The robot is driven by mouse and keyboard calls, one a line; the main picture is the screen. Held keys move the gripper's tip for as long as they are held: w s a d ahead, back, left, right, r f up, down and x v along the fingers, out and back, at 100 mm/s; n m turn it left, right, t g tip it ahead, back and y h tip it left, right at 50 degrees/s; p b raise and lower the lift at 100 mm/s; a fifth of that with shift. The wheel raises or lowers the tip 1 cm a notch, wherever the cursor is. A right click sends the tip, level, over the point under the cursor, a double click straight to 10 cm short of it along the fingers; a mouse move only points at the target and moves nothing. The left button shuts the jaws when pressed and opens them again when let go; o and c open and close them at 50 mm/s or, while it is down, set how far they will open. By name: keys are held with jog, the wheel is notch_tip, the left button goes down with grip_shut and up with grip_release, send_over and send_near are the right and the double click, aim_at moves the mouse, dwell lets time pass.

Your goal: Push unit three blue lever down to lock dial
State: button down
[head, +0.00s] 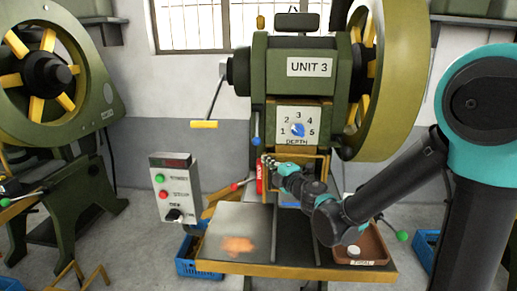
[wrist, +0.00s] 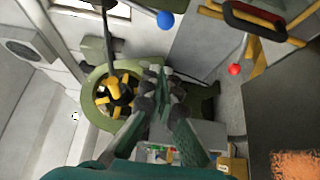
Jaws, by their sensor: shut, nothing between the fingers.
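The UNIT 3 machine (head: 309,67) stands in the middle of the head view. Its depth dial (head: 298,129) has a blue pointer knob and numbers around it. The blue lever (head: 256,140) hangs at the left of the dial, its blue ball at the lower end. In the wrist view the blue ball (wrist: 165,19) is at the top, beyond my fingertips. My gripper (head: 268,160) is shut and empty, just below and right of the blue ball in the head view. In the wrist view my gripper (wrist: 158,72) points up the picture, apart from the ball.
A red-knobbed lever (head: 236,186) is below and left of my gripper; its red ball (wrist: 234,70) shows in the wrist view. A control box (head: 173,188) stands at the left. A work plate (head: 226,222) and a brown tray (head: 373,245) are in front. A crank handle (head: 204,124) sticks out left.

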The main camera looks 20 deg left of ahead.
jog(key=w+d+x, duration=0.2)
jog(key=x, duration=1)
jog(key=shift+w+a, duration=0.3)
jog(key=shift+f, duration=0.1)
jog(key=w, duration=0.1)
jog(key=w+f, duration=0.1)
jog(key=w, duration=0.1)
jog(key=shift+w+a+f, duration=0.1)
jog(key=shift+a+f, duration=0.3)
